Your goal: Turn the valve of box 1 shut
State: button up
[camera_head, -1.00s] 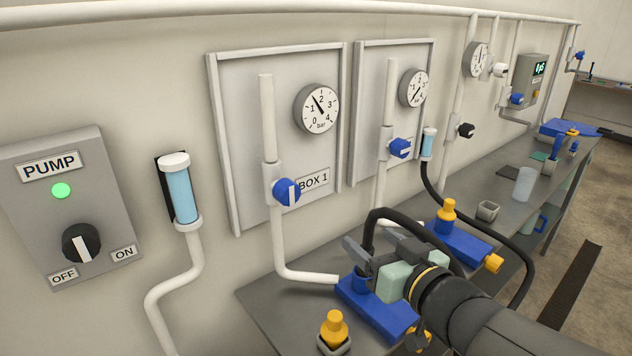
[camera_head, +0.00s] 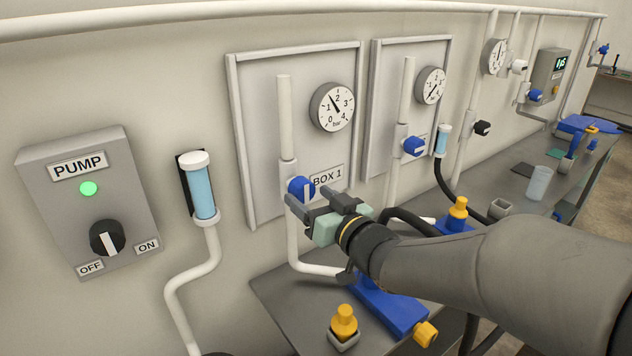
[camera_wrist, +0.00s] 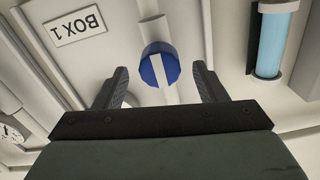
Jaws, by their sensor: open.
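The valve of box 1 is a round blue knob (camera_head: 300,188) with a white stripe, on the white vertical pipe of the left panel. In the head view the stripe looks about upright, along the pipe. The BOX 1 label (camera_head: 327,180) is just right of it. My gripper (camera_head: 312,198) is open in front of the knob. In the wrist view the knob (camera_wrist: 160,66) lies between and beyond the two fingertips (camera_wrist: 160,80), with gaps on both sides. I see no contact. The gauge (camera_head: 332,107) above has its needle pointing up and left, between 1 and 2.
The pump box (camera_head: 90,203) with a lit green lamp and a blue cylinder (camera_head: 201,190) are on the wall to the left. A second panel with another blue valve (camera_head: 414,146) is to the right. The bench (camera_head: 290,300) below holds blue blocks and yellow-topped fittings.

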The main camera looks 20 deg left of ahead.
aim_at(307, 194)
jog(key=shift+x, duration=1.65)
jog(key=c, duration=1)
